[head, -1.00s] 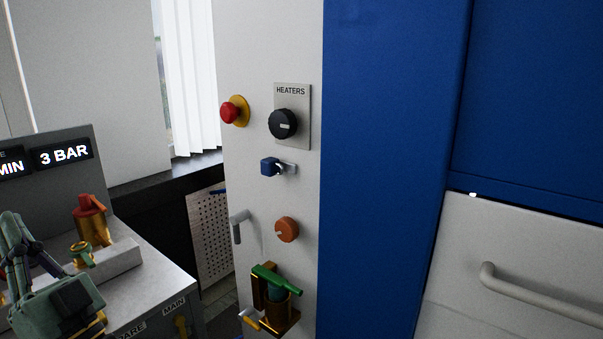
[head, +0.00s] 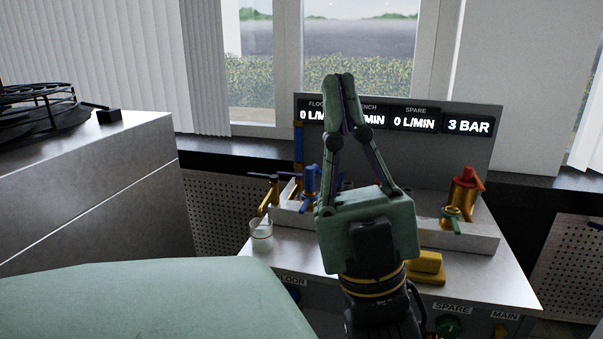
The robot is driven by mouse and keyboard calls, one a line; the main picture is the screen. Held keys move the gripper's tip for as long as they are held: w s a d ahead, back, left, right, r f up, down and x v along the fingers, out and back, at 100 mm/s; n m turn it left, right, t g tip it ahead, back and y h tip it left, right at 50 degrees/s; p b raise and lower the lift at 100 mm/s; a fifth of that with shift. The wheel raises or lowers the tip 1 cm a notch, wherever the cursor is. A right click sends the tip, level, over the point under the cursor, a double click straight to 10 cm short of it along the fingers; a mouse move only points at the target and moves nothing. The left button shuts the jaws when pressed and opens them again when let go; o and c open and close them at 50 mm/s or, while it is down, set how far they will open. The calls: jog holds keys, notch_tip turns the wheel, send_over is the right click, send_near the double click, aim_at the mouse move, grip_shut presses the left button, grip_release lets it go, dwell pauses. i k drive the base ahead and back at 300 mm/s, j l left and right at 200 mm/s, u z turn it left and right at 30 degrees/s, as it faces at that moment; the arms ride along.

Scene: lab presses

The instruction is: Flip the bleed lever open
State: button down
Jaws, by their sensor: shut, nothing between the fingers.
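My gripper (head: 339,80) is green and shut, its fingers pointing up in the middle of the head view. It stands in front of the steel bench and touches nothing that I can see. Behind it are brass valves with coloured handles: a blue one (head: 310,180) left of the gripper, and a red one (head: 465,184) and a small green one (head: 451,214) to its right. I see no label naming the bleed lever, so I cannot tell which one it is. My gripper hides the middle of the valve row.
A display panel (head: 480,150) behind the valves reads 0 L/MIN and 3 BAR. A glass beaker (head: 261,236) stands at the bench's left edge. A yellow block (head: 427,264) sits right of my gripper. A grey cabinet (head: 95,190) stands at left.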

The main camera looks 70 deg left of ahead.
aim_at(274, 178)
jog(key=u, duration=2.15)
jog(key=l+u, duration=0.15)
jog(key=l, duration=0.85)
jog(key=i+j, duration=0.65)
jog(key=i, duration=0.15)
